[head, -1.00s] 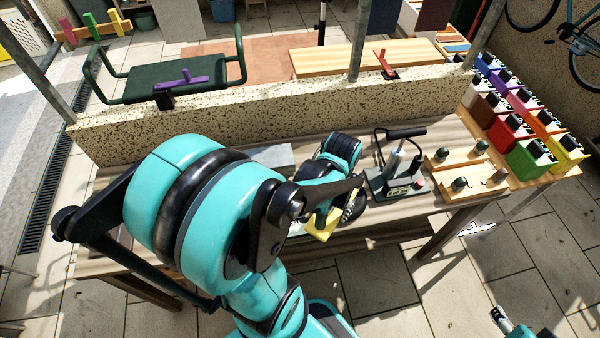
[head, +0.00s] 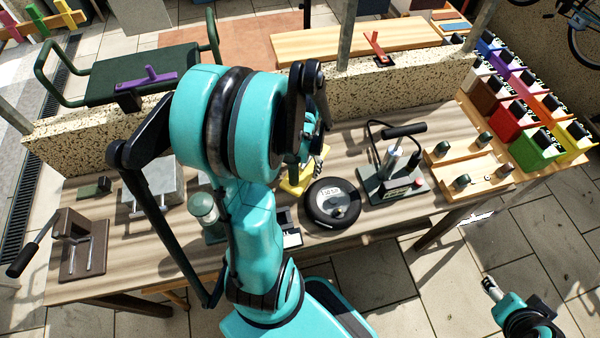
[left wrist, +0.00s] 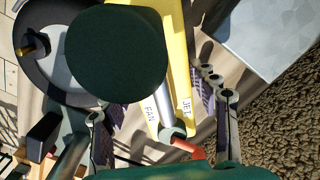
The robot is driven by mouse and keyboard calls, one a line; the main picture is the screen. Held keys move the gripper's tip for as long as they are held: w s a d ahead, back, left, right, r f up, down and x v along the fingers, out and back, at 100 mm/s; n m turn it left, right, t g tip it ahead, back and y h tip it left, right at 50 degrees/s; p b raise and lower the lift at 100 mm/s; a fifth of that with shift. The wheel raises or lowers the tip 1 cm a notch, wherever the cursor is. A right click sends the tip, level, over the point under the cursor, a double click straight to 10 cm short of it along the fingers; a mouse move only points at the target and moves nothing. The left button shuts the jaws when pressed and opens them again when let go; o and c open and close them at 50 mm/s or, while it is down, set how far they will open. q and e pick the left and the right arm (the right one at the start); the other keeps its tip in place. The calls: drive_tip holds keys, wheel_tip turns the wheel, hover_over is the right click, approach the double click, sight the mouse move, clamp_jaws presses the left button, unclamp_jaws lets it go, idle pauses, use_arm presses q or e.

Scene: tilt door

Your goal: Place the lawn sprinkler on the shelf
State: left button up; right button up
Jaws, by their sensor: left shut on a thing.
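The lawn sprinkler appears as a yellow plate (left wrist: 181,45) marked FAN and JET in the left wrist view, with a silver tube, a red tip and a dark green round part (left wrist: 115,52) close to the camera. Its yellow part (head: 296,186) shows above the bench in the head view, beside a black wheel. My left gripper (left wrist: 158,100) has its fingers on either side of the sprinkler and is shut on it; in the head view my arm mostly hides it. My right arm's end (head: 490,285) shows at the lower right, its jaw state unclear. I cannot tell which surface is the shelf.
A speckled low wall (head: 375,92) runs behind, with a wooden plank (head: 290,48) beyond.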

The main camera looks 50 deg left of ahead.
use_arm(q)
drive_tip(key=shift+w+a+f, duration=0.1)
drive_tip(key=shift+a+f, duration=0.45)
drive_tip(key=shift+a, duration=0.3)
drive_tip(key=shift+f, duration=0.15)
wheel_tip(320, 180, down, 4)
drive_tip(key=shift+r+b, duration=0.1)
drive_tip(key=shift+b, duration=1.15)
drive_tip(key=shift+r, duration=0.1)
drive_tip(key=shift+f, duration=0.25)
drive_tip(key=o, duration=1.2)
drive_tip(key=shift+r, duration=0.1)
drive_tip(key=shift+c, duration=0.2)
